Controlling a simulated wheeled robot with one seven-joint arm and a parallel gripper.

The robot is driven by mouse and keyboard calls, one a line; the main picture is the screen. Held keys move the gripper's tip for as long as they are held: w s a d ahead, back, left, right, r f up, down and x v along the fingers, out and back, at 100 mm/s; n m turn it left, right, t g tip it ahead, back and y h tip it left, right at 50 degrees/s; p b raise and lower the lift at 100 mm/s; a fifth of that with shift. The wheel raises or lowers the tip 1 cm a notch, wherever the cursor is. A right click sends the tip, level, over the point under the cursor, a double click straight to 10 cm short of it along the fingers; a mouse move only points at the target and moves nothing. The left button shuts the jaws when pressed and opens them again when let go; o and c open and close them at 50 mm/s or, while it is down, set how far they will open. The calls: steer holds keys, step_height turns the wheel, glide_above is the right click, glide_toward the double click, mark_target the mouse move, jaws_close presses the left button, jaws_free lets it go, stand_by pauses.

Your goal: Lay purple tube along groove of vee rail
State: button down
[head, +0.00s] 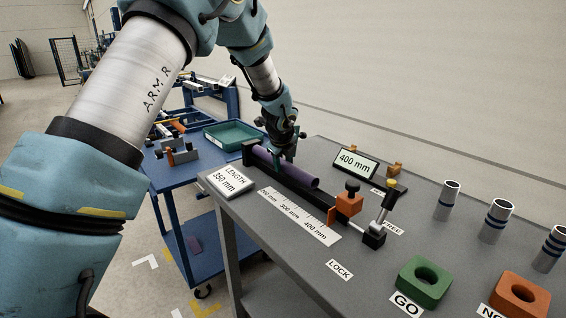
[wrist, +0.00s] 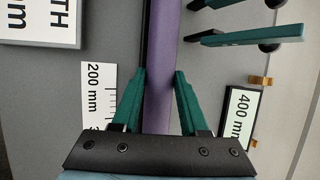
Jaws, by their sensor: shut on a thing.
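The purple tube (head: 301,179) lies along the top of the black vee rail (head: 308,203) on the grey bench, running the same way as the rail. My gripper (head: 284,156) is shut on the tube from above. In the wrist view the green fingers (wrist: 160,78) press on both sides of the tube (wrist: 172,35), and a dark strip of the rail (wrist: 148,35) shows along its left side. The groove under the tube is hidden, so I cannot tell whether the tube is seated or just above it.
An orange stop block (head: 348,204) and a toggle clamp (head: 381,226) stand at the rail's near end. A length scale (head: 299,217) lies in front. A 400 mm display (head: 356,163) stands behind. Green (head: 423,281) and orange (head: 519,296) gauges and several metal posts are at right.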

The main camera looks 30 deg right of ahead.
steer(key=shift+f, duration=0.1)
steer(key=shift+c, duration=1.7)
jaws_free()
steer(key=b+v, duration=0.2)
steer(key=v, duration=0.9)
